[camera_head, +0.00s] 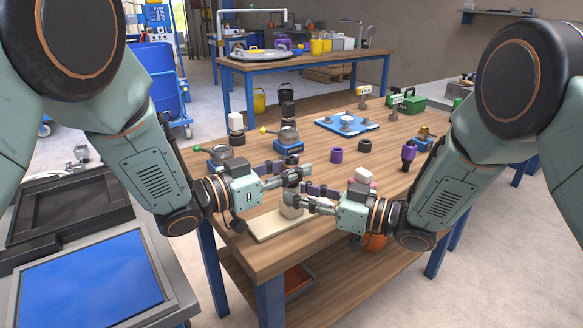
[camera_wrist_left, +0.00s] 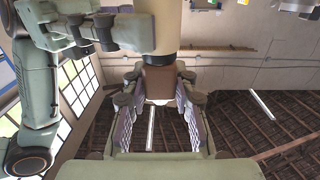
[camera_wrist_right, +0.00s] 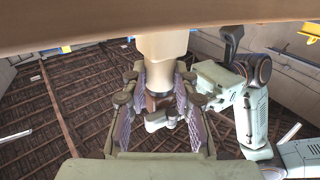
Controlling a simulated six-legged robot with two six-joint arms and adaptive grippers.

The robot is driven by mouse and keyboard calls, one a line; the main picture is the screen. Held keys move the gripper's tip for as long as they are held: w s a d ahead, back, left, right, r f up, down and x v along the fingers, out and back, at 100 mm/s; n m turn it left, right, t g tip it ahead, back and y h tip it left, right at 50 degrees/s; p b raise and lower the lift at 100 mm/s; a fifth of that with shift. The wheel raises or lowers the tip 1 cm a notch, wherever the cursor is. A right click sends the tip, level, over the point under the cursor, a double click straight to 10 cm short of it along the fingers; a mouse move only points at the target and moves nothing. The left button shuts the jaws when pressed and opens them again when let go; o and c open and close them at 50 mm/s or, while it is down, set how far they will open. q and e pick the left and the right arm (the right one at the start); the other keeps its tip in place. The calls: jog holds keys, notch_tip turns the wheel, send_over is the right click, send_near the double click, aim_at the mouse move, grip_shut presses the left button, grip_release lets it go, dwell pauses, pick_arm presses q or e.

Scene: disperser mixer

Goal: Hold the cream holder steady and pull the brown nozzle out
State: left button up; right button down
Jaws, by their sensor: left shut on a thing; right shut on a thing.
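The cream holder (camera_head: 290,211) stands upright on its flat cream base (camera_head: 262,228) at the table's near edge. My right gripper (camera_head: 301,201) is shut on the holder's upper part from the right. My left gripper (camera_head: 297,177) is just above it, shut on the brown nozzle. The nozzle is largely hidden by the fingers in the head view. In the left wrist view the brown nozzle (camera_wrist_left: 159,82) sits between the left fingers, against the cream holder (camera_wrist_left: 167,25). In the right wrist view the cream holder (camera_wrist_right: 162,62) lies between the right fingers, with the brown nozzle (camera_wrist_right: 152,103) beyond it.
A purple ring (camera_head: 336,155) and a black ring (camera_head: 365,146) stand behind the grippers. A blue plate (camera_head: 333,127) with metal parts lies farther back. A purple-topped part (camera_head: 408,154) stands to the right. Blue-based metal devices (camera_head: 288,143) stand behind my left gripper.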

pick_arm(q)
grip_shut()
jog(key=shift+r, duration=0.1)
jog(key=shift+r, duration=2.9)
jog(key=shift+r, duration=2.05)
